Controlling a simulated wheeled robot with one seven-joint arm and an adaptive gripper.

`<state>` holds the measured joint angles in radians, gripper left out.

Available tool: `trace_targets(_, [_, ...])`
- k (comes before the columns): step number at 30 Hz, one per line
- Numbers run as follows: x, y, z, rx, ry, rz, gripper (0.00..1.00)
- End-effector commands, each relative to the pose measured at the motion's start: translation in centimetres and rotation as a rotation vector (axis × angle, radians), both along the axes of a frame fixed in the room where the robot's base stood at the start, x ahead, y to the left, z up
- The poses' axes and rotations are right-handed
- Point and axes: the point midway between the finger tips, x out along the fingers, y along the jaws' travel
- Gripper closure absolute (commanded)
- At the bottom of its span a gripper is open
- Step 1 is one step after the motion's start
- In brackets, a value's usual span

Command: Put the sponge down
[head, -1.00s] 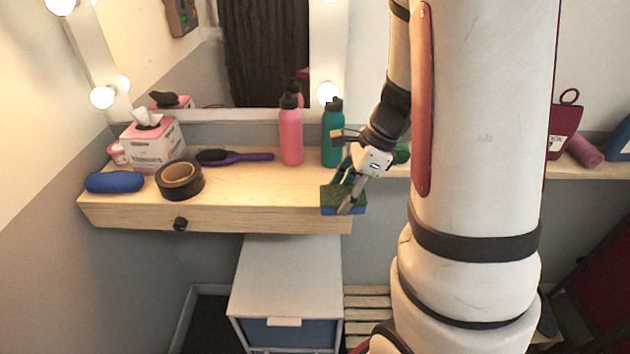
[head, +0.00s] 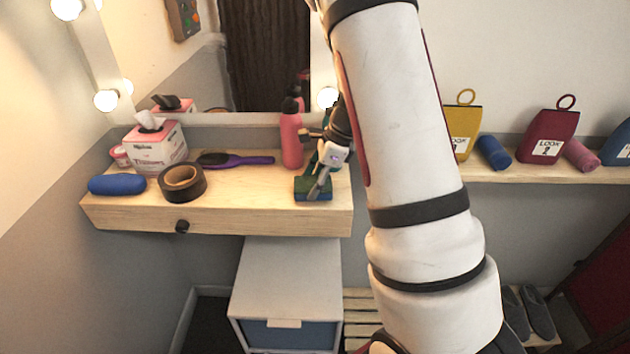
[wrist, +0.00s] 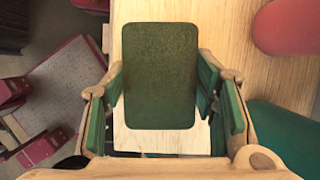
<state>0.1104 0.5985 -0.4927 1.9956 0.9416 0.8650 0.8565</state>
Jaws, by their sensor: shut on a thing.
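The sponge (head: 303,187) has a green top and a blue underside. My gripper (head: 319,186) is shut on it over the right end of the wooden dressing shelf (head: 250,215). In the wrist view the sponge's green face (wrist: 160,70) fills the middle, between the two fingers of my gripper (wrist: 160,95). Pale wood shows around and below the sponge there. I cannot tell whether the sponge touches the shelf or hangs just above it.
A pink bottle (head: 291,142) and a teal bottle, mostly hidden by my arm, stand just behind. A purple hairbrush (head: 240,159), tape roll (head: 182,181), blue case (head: 117,184) and tissue box (head: 157,148) lie left. Bare wood lies between the tape and sponge.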

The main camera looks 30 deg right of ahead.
Motion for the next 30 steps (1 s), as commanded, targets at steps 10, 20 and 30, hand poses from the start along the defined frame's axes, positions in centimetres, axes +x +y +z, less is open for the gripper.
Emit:
trace_targets(10, [-0.18, -0.37, -0.27, 0.003, -0.003, -0.001, 0.82])
trace_targets(20, [-0.27, -0.45, -0.49, 0.004, -0.005, -0.001, 0.27])
trace_targets(30, [-0.34, -0.52, -0.3, 0.004, -0.003, 0.0, 0.27])
